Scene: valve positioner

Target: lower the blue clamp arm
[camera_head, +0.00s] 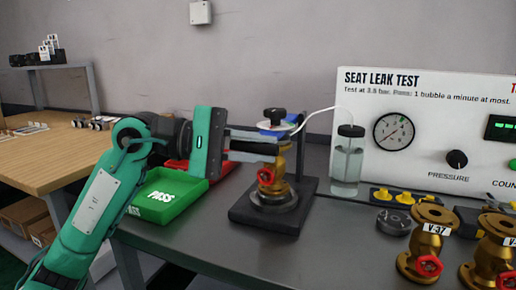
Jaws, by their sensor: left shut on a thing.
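The blue clamp arm (266,126) shows near the top of the test stand, under a black knob (275,115), partly hidden by my fingers. A brass valve (281,178) with a red handwheel (266,176) stands upright on the stand's round seat (274,199). My left gripper (277,144) reaches in from the left, its fingers at the valve's top, just below the blue arm. It appears shut on the valve's upper part; the exact contact is hard to see. My right gripper is not in view.
A green PASS tray (166,211) and a red tray (180,165) lie left of the stand. A bubble jar (347,165) and the seat leak test panel (430,90) stand to the right. Spare valves (426,245) crowd the front right. A thin white tube (322,109) arches from the stand.

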